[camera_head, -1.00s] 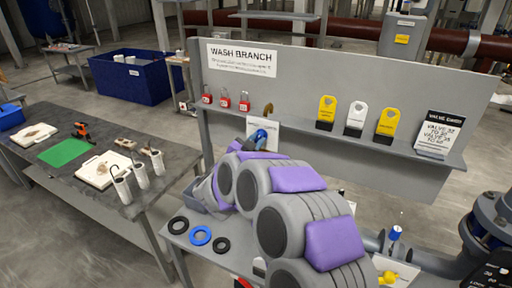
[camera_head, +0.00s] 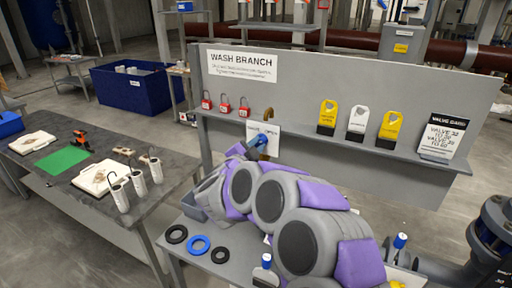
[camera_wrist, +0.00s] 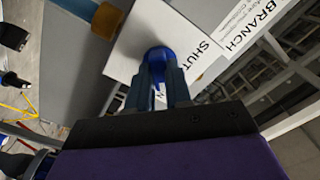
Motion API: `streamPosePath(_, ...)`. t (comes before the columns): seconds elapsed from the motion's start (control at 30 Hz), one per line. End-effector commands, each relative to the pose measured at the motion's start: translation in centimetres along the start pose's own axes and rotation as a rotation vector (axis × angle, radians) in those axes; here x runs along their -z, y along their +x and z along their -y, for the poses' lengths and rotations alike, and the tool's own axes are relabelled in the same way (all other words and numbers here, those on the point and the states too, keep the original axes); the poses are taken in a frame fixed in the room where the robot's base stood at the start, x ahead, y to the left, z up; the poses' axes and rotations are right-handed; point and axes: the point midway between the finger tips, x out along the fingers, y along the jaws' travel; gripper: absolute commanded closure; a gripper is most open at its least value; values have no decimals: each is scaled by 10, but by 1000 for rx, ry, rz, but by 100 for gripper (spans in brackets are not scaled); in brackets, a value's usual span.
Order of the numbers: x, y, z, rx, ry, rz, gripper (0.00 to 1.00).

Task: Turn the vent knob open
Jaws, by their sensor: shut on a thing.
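The blue vent knob (camera_wrist: 157,54) shows in the wrist view in front of a white plate (camera_wrist: 125,62) lettered SHUT, with another word partly hidden. My gripper (camera_wrist: 163,76) is shut on the knob, with one finger on each side of it. In the head view my gripper (camera_head: 256,144) reaches the white plate (camera_head: 270,129) below the shelf of the grey panel. The knob's pointer direction is hard to make out, as the fingers cover part of it.
A brass-coloured piece (camera_head: 268,113) stands on the shelf just above the plate. Red padlocks (camera_head: 225,104) and yellow and white tags (camera_head: 357,120) are along the shelf. Black and blue rings (camera_head: 198,245) lie on the bench below, beside my arm.

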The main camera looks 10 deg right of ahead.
Motion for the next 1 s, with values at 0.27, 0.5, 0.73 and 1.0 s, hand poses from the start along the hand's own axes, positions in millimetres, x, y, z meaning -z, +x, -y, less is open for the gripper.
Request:
streamPosePath(0.27, -4, -1, -4, -6, -3, 8, 73)
streamPosePath(0.5, -1, -2, -2, -3, 0, 3, 55)
streamPosePath(0.73, 0, -3, -1, -1, 1, 2, 55)
streamPosePath(1.0, -1, -42, 1, 2, -1, 8, 55)
